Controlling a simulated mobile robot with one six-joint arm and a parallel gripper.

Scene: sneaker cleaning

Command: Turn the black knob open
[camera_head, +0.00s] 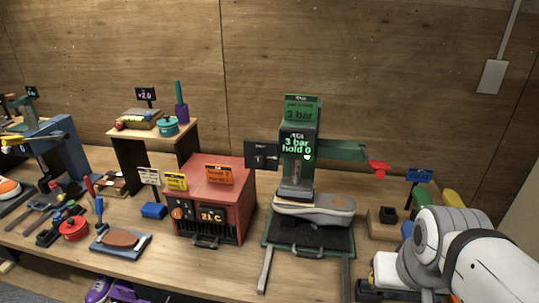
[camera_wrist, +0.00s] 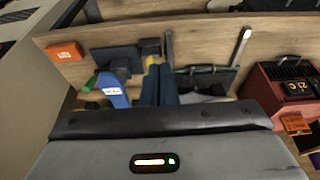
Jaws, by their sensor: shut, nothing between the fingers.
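A black panel (camera_head: 261,155) with a small dark knob (camera_head: 259,156) stands at the left side of the green press (camera_head: 298,160) in the head view. The knob's exact setting is too small to read. The press display (camera_head: 296,145) reads "3 bar hold 0". A grey-soled shoe (camera_head: 316,208) lies under the press head. In the wrist view, my gripper (camera_wrist: 159,70) is shut and empty, its dark fingers side by side above the bench. It is apart from the knob, which I cannot make out in the wrist view.
A red oven (camera_head: 215,195) stands left of the press; it also shows in the wrist view (camera_wrist: 284,90). The green lever with a red handle (camera_head: 378,167) sticks out right. A blue labelled piece (camera_wrist: 112,90) and an orange block (camera_wrist: 65,52) lie near my gripper.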

